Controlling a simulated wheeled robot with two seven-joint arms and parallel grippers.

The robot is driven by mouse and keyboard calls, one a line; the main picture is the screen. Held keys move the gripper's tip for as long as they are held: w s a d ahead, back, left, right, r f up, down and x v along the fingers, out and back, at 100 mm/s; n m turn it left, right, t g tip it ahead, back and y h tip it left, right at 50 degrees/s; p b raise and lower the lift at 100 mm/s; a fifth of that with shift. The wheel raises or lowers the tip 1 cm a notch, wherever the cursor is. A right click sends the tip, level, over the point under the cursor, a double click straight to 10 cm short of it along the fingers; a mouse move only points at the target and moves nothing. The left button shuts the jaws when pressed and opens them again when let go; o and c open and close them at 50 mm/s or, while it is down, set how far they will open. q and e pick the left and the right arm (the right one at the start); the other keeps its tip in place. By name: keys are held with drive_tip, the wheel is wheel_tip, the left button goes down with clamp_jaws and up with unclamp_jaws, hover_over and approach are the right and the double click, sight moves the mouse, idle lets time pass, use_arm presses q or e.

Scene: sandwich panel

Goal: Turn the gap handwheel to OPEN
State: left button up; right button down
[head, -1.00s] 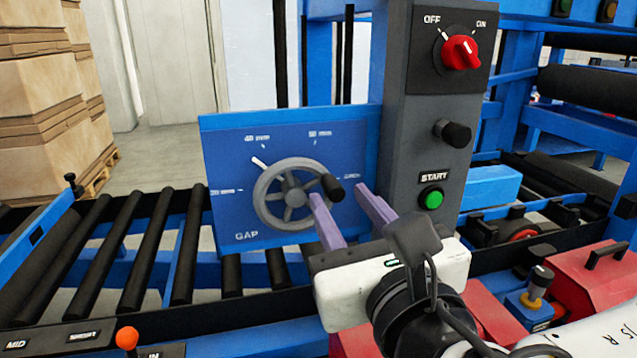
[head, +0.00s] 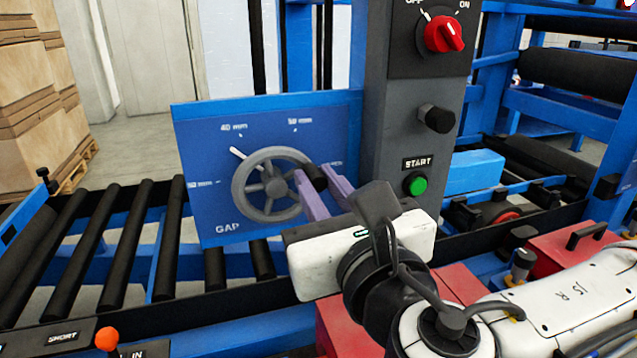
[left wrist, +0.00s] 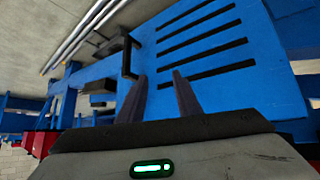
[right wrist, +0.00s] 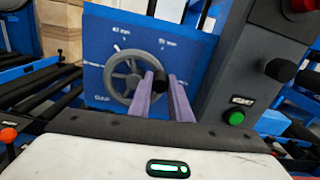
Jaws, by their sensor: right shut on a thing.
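The gap handwheel (head: 268,186) is a grey spoked wheel on a blue panel (head: 205,135) marked GAP. Its white pointer (head: 238,153) points to the upper left, between two scale marks. Its black knob (head: 316,177) is at the wheel's right side. My right gripper (head: 317,180) has its purple fingers on either side of the knob and is shut on it. The right wrist view also shows the knob (right wrist: 160,82) between the fingertips. The left wrist view shows my left gripper (left wrist: 163,80) with its fingers apart and nothing between them, before a blue slotted surface.
A grey control column (head: 400,120) with a red switch (head: 443,34), a black knob (head: 436,118) and a green START button (head: 415,184) stands just right of the panel. Black rollers (head: 130,240) lie at left. Red boxes (head: 570,252) are at lower right.

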drive_tip(key=shift+f, duration=0.15)
drive_tip(key=s+a+f+m+b, duration=0.1)
drive_tip(key=a+f+m+b, duration=0.1)
drive_tip(key=m, duration=1.1)
drive_tip(key=a+f+m+b, duration=0.3)
drive_tip(key=f+m, duration=0.2)
drive_tip(key=m, duration=0.8)
drive_tip(key=shift+s+f+m, duration=0.3)
drive_tip(key=shift+s, duration=0.05)
drive_tip(key=shift+a, duration=0.15)
